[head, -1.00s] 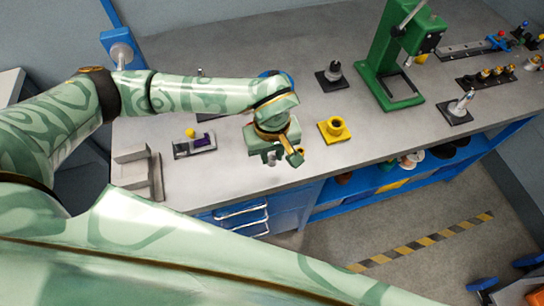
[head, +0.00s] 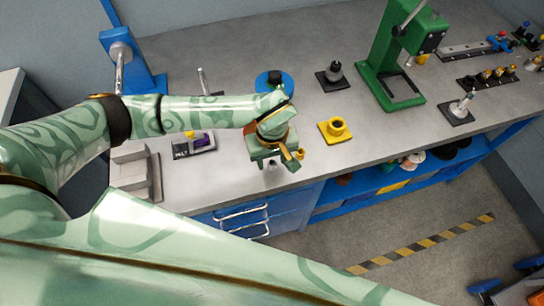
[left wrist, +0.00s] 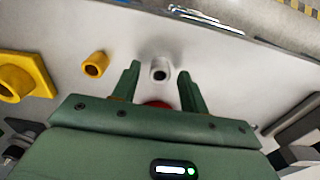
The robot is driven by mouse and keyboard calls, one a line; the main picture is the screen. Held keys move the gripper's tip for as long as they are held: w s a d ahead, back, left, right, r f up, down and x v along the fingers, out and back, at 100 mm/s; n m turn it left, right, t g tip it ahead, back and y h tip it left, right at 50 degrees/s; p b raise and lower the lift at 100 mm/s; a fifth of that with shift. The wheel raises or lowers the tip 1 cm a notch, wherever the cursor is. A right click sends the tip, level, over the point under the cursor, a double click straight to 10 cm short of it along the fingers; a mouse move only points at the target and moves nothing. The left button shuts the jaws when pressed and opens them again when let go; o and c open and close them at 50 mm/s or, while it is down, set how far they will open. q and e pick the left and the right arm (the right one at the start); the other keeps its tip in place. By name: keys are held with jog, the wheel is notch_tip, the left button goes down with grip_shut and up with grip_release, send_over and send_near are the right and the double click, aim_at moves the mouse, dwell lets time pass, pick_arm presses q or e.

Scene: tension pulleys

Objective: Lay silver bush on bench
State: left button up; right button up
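The silver bush (left wrist: 160,71) is a small hollow cylinder. In the left wrist view it is between the two fingers of my left gripper, with a visible gap on each side. In the head view a small part of the bush (head: 271,164) shows under the gripper, near the front edge of the bench (head: 215,60). My left gripper (head: 276,158) is open, pointing down over the bench. My right gripper is not in view.
A small yellow bush (left wrist: 95,64) is close beside the left gripper. A yellow flanged block (head: 336,130) lies to its right. A green press (head: 390,60) stands farther back. A grey stepped block (head: 135,172) and a labelled holder (head: 193,146) are to the left.

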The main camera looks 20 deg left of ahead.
aim_at(272, 163)
pick_arm(q)
notch_tip(272, 163, up, 12)
jog(key=p, duration=0.1)
jog(key=shift+r, duration=0.15)
dwell(0.3)
